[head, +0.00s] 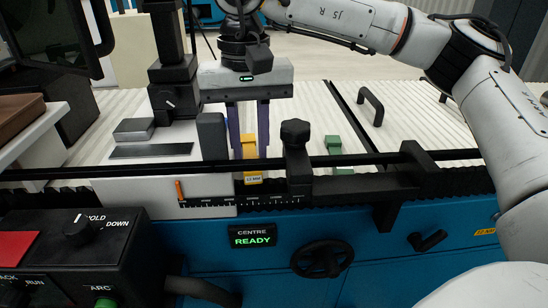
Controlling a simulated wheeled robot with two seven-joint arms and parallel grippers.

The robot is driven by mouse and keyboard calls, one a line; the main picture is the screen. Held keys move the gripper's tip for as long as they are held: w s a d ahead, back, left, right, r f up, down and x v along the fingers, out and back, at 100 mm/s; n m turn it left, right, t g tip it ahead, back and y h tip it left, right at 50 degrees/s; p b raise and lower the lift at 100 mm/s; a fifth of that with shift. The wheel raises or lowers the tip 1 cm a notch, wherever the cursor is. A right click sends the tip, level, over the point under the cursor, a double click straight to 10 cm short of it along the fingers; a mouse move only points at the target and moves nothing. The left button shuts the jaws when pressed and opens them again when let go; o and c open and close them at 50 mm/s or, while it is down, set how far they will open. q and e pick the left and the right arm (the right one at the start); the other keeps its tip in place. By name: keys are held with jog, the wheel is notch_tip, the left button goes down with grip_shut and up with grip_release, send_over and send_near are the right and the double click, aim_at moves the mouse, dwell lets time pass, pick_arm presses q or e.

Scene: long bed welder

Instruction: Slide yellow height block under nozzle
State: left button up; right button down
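The yellow height block (250,146) stands on the pale slatted bed behind the black rail, and its lower front carries a small label that reads about "12 MM". My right gripper (249,148) points down over it, with one dark purple finger on each side. The block fills the gap between the fingers, which look closed on it. No nozzle tip can be made out; a black welding head column (172,75) stands left of my gripper, with a dark rounded piece (212,136) between them. My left gripper is not in view.
A black rail (390,159) crosses in front, with a black knob clamp (296,150) right of the block. A green block (334,146) stands farther right. A scale (240,203) with an orange pointer lies below. The display (253,236) reads "CENTRE READY".

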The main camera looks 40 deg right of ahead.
aim_at(274, 173)
jog(key=shift+f, duration=0.3)
jog(key=shift+s+d, duration=0.2)
jog(key=shift+d, duration=0.2)
jog(key=shift+s+d, duration=0.4)
jog(key=shift+d, duration=0.2)
jog(key=shift+s+d, duration=0.35)
jog(key=shift+d, duration=0.25)
jog(key=shift+s+d+f, duration=0.15)
jog(key=shift+s+d, duration=0.05)
jog(key=shift+w+a+f, duration=0.1)
jog(key=shift+w+f, duration=0.05)
jog(key=shift+f, duration=0.1)
